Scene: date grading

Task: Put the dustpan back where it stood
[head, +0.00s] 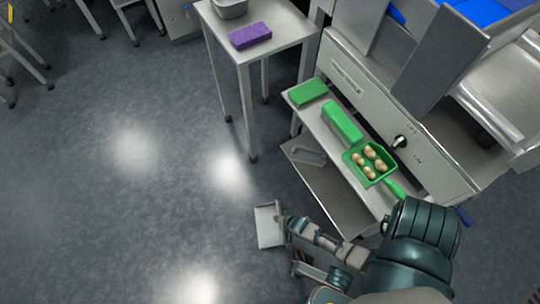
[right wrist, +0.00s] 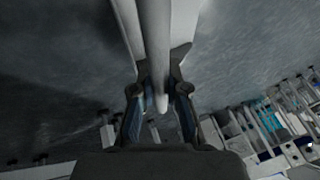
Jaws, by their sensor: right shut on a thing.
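The dustpan (head: 268,226) is a pale grey, flat-panned thing, held out over the open floor at the lower middle of the head view. My right gripper (head: 291,226) is shut on it. In the right wrist view the dustpan's grey handle (right wrist: 155,45) runs between the two dark fingers (right wrist: 160,92), with the pale pan edges behind it. The dustpan is clear of the bench and the floor shows around it. My left gripper is not in view.
A narrow bench shelf (head: 296,101) holds a green scoop (head: 352,158) with several brown dates, a green block (head: 342,121) and a green pad (head: 308,92). A lower metal shelf (head: 338,196) carries a grey piece (head: 308,155). A side table (head: 285,30) bears a purple sponge (head: 250,35).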

